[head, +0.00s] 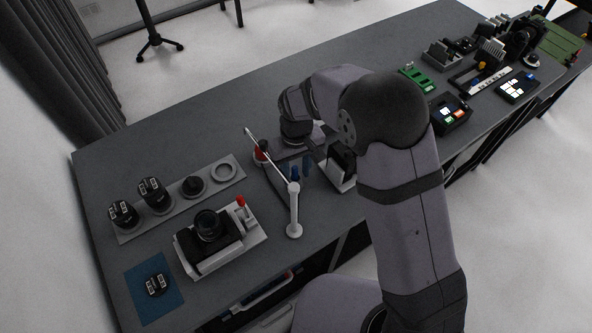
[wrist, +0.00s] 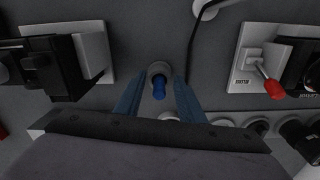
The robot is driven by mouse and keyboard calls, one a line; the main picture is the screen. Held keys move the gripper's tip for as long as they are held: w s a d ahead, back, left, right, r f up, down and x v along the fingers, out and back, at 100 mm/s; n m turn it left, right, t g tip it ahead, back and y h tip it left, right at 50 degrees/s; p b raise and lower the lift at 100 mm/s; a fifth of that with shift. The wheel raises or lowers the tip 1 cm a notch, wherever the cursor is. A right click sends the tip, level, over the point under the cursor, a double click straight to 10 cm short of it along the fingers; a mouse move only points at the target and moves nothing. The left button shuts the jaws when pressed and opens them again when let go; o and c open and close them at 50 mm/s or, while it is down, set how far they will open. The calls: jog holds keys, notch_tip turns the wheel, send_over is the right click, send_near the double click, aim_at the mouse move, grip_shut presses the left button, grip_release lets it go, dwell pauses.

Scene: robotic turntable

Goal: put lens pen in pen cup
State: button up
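The blue lens pen (wrist: 159,90) shows in the wrist view between my two blue fingers, with a gap on each side. The round grey pen cup (wrist: 159,69) lies right at the pen's far end. The pen appears to stand in its mouth, but I cannot tell how deep. My gripper (wrist: 159,78) is open around the pen and not touching it. In the head view, my gripper (head: 301,169) is low over the desk, behind a white jointed stand. The cup is hard to make out there.
The white jointed stand (head: 295,215) rises close to my gripper. A camera (head: 208,227) on a plate with a red-tipped lever (head: 241,203) stands to the left. A lens tray (head: 215,183) lies behind it. A black device on a white plate (wrist: 92,50) sits at the left.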

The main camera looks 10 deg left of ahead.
jog(key=shift+r+b, duration=1.1)
jog(key=shift+r, duration=2.55)
jog(key=s+d+m, duration=0.4)
jog(key=d, duration=1.1)
jog(key=s+d+f+m, duration=0.1)
jog(key=s+d+m, duration=0.2)
jog(key=s+d, duration=0.6)
jog(key=shift+s+d+f, duration=0.35)
jog(key=shift+s+d, duration=0.05)
jog(key=shift+s, duration=0.55)
